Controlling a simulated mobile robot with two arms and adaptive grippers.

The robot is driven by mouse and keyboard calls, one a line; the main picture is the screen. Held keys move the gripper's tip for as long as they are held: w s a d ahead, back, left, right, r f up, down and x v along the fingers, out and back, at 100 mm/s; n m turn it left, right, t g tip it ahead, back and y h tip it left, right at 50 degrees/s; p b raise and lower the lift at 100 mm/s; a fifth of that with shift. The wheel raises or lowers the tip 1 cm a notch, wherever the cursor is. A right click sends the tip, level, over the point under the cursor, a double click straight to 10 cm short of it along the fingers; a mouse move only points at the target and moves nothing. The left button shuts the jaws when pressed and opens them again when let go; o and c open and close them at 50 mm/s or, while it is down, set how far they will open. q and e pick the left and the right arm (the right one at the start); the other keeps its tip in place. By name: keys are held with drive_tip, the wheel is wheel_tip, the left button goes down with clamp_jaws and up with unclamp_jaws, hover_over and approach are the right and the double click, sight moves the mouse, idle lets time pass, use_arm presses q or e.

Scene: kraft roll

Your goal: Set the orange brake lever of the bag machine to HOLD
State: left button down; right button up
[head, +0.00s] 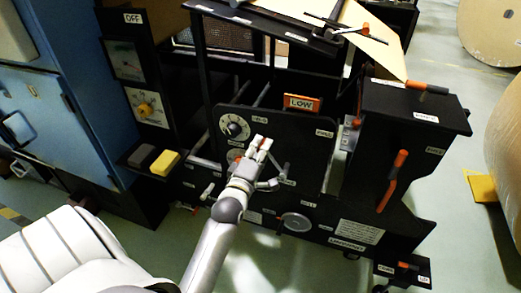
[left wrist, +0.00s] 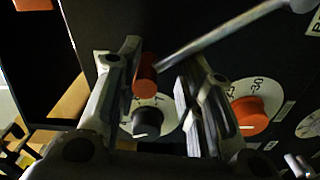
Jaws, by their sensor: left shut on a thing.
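The black bag machine (head: 265,177) stands in front of me in the head view. My left gripper (head: 261,143) is at its front panel, just right of the dials. In the left wrist view, the brake lever's orange grip (left wrist: 147,72) sits between the fingers of my left gripper (left wrist: 160,62). Its metal rod (left wrist: 225,35) runs to the upper right. The gripper is shut on this grip. In the head view the gripper hides most of the lever. The small labels near it are too small to read surely. My right gripper is not in view.
A dial with a black knob (head: 235,128) and one with an orange knob (left wrist: 250,115) are close to the gripper. Another orange handle (head: 392,180) is on the machine's right side. A yellow button (head: 164,163) is at left. A blue cabinet (head: 60,100) stands far left.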

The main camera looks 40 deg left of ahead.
use_arm(q)
drive_tip(key=c, duration=1.1)
unclamp_jaws()
drive_tip(key=shift+w+d+r, duration=0.1)
drive_tip(key=shift+c, duration=0.2)
drive_tip(key=shift+o, duration=0.9)
drive_tip(key=v, duration=1.2)
